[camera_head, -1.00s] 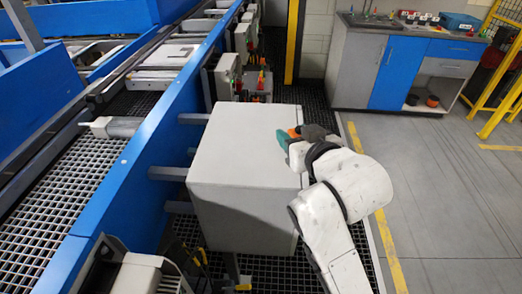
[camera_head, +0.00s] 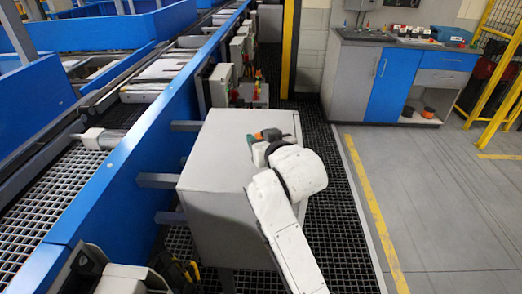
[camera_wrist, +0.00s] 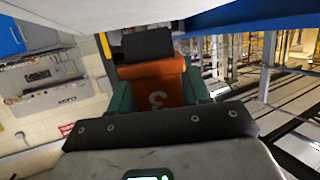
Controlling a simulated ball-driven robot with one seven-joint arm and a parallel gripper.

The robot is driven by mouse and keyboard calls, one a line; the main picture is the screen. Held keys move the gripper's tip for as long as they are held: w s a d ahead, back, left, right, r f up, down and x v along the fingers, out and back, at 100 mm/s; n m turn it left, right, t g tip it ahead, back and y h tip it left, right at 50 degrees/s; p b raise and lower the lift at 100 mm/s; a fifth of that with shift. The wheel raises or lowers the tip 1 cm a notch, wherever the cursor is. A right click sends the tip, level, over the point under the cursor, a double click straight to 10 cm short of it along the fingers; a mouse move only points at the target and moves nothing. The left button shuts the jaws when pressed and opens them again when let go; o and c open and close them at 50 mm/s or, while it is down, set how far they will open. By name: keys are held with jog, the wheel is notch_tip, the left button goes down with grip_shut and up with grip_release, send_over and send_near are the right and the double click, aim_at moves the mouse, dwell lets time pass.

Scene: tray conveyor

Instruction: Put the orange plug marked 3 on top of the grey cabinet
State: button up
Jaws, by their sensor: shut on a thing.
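The orange plug (camera_wrist: 158,92) with a white 3 on it sits between the green fingers of my gripper (camera_wrist: 160,95) in the wrist view. In the head view my gripper (camera_head: 263,138) is over the top of the grey cabinet (camera_head: 222,150), near its right-hand part. Only a small orange bit of the plug shows there, partly hidden by my gripper and wrist. I cannot tell whether the plug touches the cabinet top or hangs just above it.
A blue conveyor rail (camera_head: 125,165) runs along the cabinet's left side. A workbench (camera_head: 400,75) with blue doors stands at the back right, with small items on it. The left part of the cabinet top is bare. Grey floor is open at the right.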

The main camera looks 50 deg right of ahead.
jog(key=shift+w+f, duration=0.15)
jog(key=shift+f, duration=0.75)
jog(key=shift+w+f, duration=0.1)
jog(key=shift+f, duration=0.8)
jog(key=shift+f, duration=0.1)
jog(key=o, duration=1.1)
jog(key=shift+o, duration=0.2)
jog(key=shift+s, duration=0.1)
jog(key=v, duration=1.2)
jog(key=shift+b, duration=0.45)
jog(key=shift+d, duration=0.1)
